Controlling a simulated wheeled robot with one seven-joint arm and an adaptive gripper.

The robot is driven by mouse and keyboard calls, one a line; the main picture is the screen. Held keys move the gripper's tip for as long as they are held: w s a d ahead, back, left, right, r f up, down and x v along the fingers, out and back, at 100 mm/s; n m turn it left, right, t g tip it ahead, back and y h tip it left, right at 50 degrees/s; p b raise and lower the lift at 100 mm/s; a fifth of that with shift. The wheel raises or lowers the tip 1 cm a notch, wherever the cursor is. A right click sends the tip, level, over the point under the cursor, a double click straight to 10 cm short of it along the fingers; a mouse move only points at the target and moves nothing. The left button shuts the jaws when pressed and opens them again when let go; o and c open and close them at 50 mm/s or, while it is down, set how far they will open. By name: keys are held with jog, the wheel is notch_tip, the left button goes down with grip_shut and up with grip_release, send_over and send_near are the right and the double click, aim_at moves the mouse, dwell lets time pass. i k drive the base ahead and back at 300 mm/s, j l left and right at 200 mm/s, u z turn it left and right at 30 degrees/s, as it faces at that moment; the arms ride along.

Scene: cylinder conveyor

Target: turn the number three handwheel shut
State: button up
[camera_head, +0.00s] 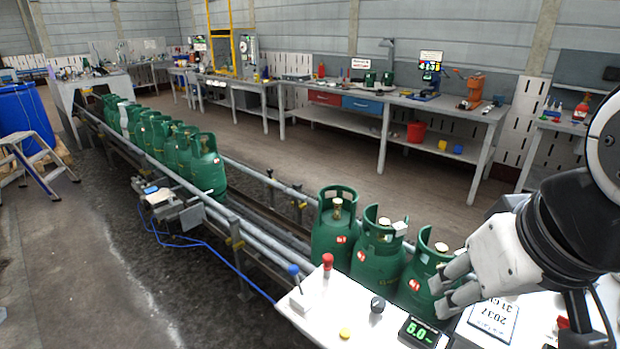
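Three green gas cylinders stand in a row at the front right: a left one (330,241), a middle one (372,264) and a right one (414,293). I cannot make out a number on any valve top. My gripper (437,297) is in front of the right cylinder, its two fingers apart with nothing visible between them. It overlaps the cylinder's right side in view, below the valve top; I cannot tell whether it touches.
A white control panel (335,312) with a red knob (327,262), a blue lever (294,271) and a green display (420,331) lies in front. A rail conveyor (245,226) with several more cylinders runs to the back left. Workbenches (420,101) line the far wall.

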aim_at(336, 202)
jog(key=j+z, duration=0.2)
jog(key=j, duration=0.95)
jog(key=i+j+z, duration=0.2)
jog(key=j, duration=0.3)
jog(key=i+j+z, duration=0.2)
jog(key=j, duration=0.35)
jog(key=i+j+z, duration=0.2)
jog(key=j, duration=0.35)
jog(key=j+z, duration=0.2)
jog(key=j, duration=0.35)
jog(key=i+j+z, duration=0.25)
jog(key=i+j, duration=0.3)
jog(key=i+j+z, duration=0.25)
jog(key=i+j, duration=0.3)
jog(key=j, duration=0.1)
